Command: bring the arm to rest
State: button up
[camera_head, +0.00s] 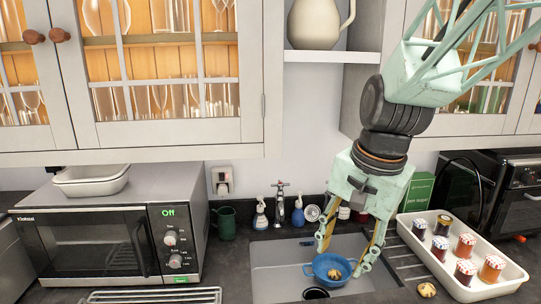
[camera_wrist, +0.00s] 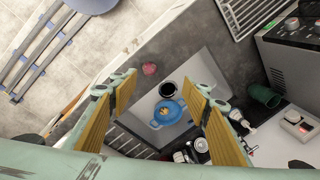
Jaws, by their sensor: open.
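My gripper (camera_head: 344,256) is open over the sink, pointing down, with its two fingers spread and nothing between them. It also shows in the wrist view (camera_wrist: 163,92), where its yellow-padded fingers stand wide apart. Beneath it, a blue pot (camera_head: 321,266) with a yellow-brown item inside sits in the sink. The pot also shows between the fingers in the wrist view (camera_wrist: 161,119). In the head view the fingers overlap the pot's surroundings; I cannot tell the exact height between them.
The sink (camera_head: 275,262) lies between a microwave (camera_head: 98,245) and a white tray (camera_head: 510,281) of several jars. Soap bottles and a tap (camera_head: 280,200) stand behind it. Glazed cabinets (camera_head: 165,130) and a shelf with a pitcher (camera_head: 315,24) hang above, close to my arm.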

jog(key=s+d+r+n, duration=0.1)
jog(key=s+r+n, duration=0.1)
jog(key=s, duration=0.5)
jog(key=s+d+r+n+t, duration=0.1)
jog(key=s+d+r+n, duration=0.1)
jog(key=s, duration=0.6)
jog(key=s+d+r+n+t+h+b, duration=0.1)
jog(key=s+d+r+n, duration=0.1)
jog(key=s, duration=0.6)
jog(key=shift+s+d+r+n, duration=0.25)
jog(key=shift+r+n, duration=0.4)
jog(key=shift+n, duration=0.45)
